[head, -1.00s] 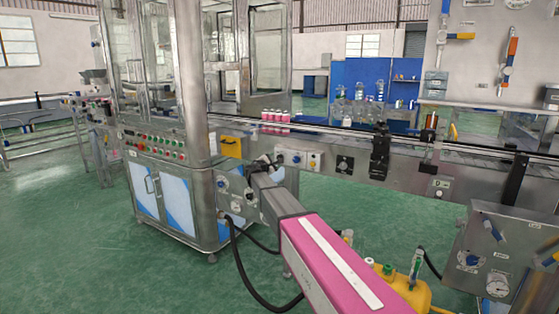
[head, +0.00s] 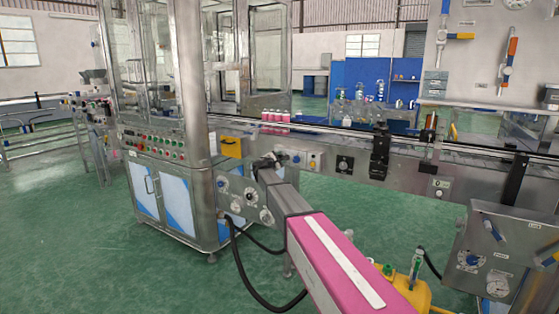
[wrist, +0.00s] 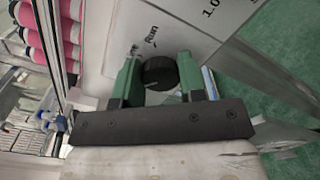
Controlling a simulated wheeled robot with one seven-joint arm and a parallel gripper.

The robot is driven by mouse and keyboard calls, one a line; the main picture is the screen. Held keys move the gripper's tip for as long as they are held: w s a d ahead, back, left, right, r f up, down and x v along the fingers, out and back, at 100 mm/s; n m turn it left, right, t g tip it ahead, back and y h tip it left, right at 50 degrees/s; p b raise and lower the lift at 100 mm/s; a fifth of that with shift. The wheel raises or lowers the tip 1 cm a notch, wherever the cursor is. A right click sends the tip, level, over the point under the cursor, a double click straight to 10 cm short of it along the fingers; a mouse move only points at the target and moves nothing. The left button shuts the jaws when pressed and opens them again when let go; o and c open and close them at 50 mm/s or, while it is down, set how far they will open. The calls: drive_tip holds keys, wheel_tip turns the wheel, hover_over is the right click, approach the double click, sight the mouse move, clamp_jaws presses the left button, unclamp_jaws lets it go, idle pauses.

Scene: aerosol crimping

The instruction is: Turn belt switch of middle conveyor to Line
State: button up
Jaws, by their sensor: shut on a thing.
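My gripper (wrist: 160,80) has its two green fingers on either side of a round black knob (wrist: 159,71) in the wrist view and is shut on it. The knob sits on a pale plate (wrist: 195,25) with the word "Run" and a partly hidden word beside it. The knob's exact pointing is hard to read. The knob is hidden there by my gripper.
Pink containers (head: 274,117) stand on the conveyor behind my gripper; they also show at upper left in the wrist view (wrist: 35,45). The glass-walled machine (head: 165,140) stands to the left. Another black knob (head: 344,163) is farther right along the conveyor.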

drive_tip(key=shift+f+m, duration=0.15)
drive_tip(key=shift+m, duration=4.65)
drive_tip(key=o, duration=0.9)
drive_tip(key=v, duration=1.1)
